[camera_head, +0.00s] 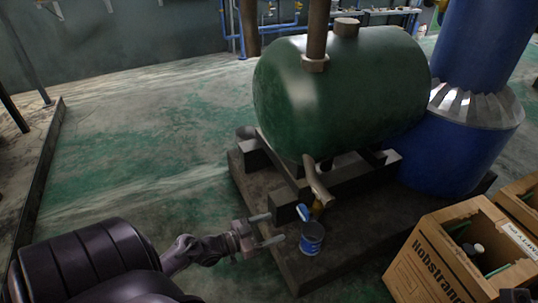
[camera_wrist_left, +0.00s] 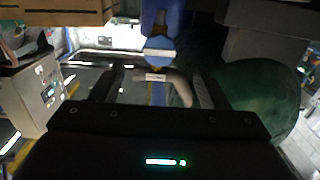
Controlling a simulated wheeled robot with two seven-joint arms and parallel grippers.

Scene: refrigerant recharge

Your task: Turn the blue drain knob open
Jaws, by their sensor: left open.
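The blue drain knob (camera_head: 303,212) sits beside a yellow valve body (camera_head: 317,208) at the end of the drain pipe (camera_head: 316,182) under the green tank (camera_head: 345,92). My left gripper (camera_head: 266,230) is open and empty, a short way left of the knob, with its fingers pointing towards it and apart from it. In the left wrist view the knob (camera_wrist_left: 159,50) shows beyond and roughly between the open fingers, with the curved pipe (camera_wrist_left: 181,88) near it. A blue can (camera_head: 312,240) stands just below the valve. My right gripper does not show.
The tank rests on a dark base (camera_head: 345,240) with a raised edge. A large blue cylinder (camera_head: 455,140) stands behind right. An open cardboard box (camera_head: 435,260) with bottles is at the lower right. Green-stained floor (camera_head: 140,150) is clear to the left.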

